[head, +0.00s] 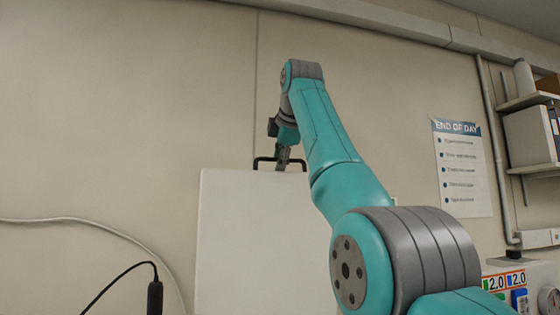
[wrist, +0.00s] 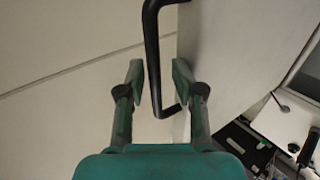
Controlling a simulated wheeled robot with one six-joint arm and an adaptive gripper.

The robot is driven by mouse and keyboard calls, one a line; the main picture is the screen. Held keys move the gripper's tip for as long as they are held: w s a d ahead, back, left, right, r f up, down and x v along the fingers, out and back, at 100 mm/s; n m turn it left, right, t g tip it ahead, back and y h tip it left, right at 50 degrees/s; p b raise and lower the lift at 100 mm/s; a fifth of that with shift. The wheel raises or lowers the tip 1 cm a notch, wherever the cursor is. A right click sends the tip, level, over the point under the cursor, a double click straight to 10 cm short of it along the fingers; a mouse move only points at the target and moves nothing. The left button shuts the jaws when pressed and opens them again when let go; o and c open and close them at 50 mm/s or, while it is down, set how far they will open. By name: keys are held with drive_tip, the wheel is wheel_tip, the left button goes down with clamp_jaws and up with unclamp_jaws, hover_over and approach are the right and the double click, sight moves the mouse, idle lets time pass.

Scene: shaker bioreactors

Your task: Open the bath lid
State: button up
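The bath lid (head: 250,240) is a plain white panel standing upright against the wall side in the head view. Its black handle (head: 262,162) is at the top edge. In the wrist view the handle (wrist: 152,45) runs down between my fingers, with the pale lid panel (wrist: 225,55) to its right. My gripper (wrist: 159,72) is open around the handle bar, with a visible gap on each side of it. In the head view my gripper (head: 283,155) is small, at the handle and partly behind my arm. The bath itself is not clearly visible.
A black probe (head: 155,296) with a cable stands at the lower left. Shelves (head: 530,102), an END OF DAY poster (head: 461,165) and coloured labels (head: 505,281) are at the right. In the wrist view, dark equipment (wrist: 245,140) lies at the lower right.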

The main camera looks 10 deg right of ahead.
drive_tip(key=v, duration=1.2)
idle(0.4)
